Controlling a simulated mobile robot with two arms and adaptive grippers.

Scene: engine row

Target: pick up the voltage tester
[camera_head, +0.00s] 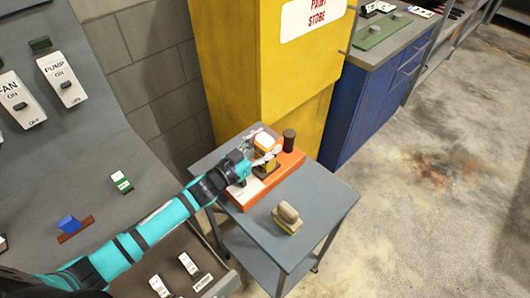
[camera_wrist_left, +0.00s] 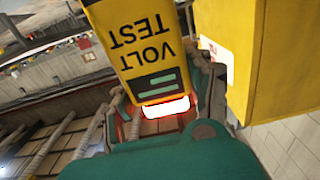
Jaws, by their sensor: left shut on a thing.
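The voltage tester (camera_wrist_left: 135,50) is yellow and reads "VOLT TEST" upside down in the left wrist view, with a dark panel and a bright white end edged in red. My left gripper (camera_head: 265,144) reaches over the board from the left and is shut on the tester, one finger on each side. I cannot tell whether the tester is clear of the board. My right gripper is not in view.
A dark cylinder (camera_head: 289,140) stands at the board's far end, close to the gripper. A beige, rounded object (camera_head: 288,213) sits on the grey table (camera_head: 325,205) nearer to me. The yellow cabinet (camera_head: 235,75) rises right behind. Switch panels are at left; the floor at right is open.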

